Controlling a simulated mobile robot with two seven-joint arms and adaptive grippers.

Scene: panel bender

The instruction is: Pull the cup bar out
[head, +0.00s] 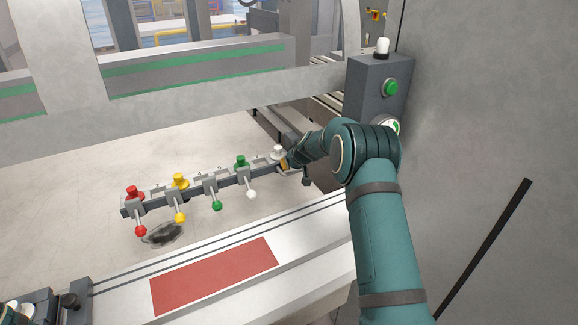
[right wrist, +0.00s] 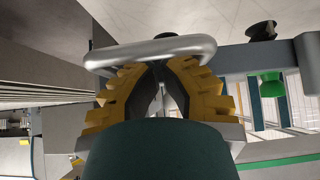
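In the right wrist view, a silver curved handle (right wrist: 150,50) crosses over the yellow fingers of my right gripper (right wrist: 157,68). The fingers lean close together, but the handle hides their tips, so I cannot tell whether they grip it. My left gripper is not in view.
A red rectangle (head: 215,276) marks the pale front ledge. A grey control box with a green button (head: 391,88) stands behind my right arm. A wide grey beam (head: 200,105) crosses behind the bar. A large grey panel (head: 490,130) fills the right side.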

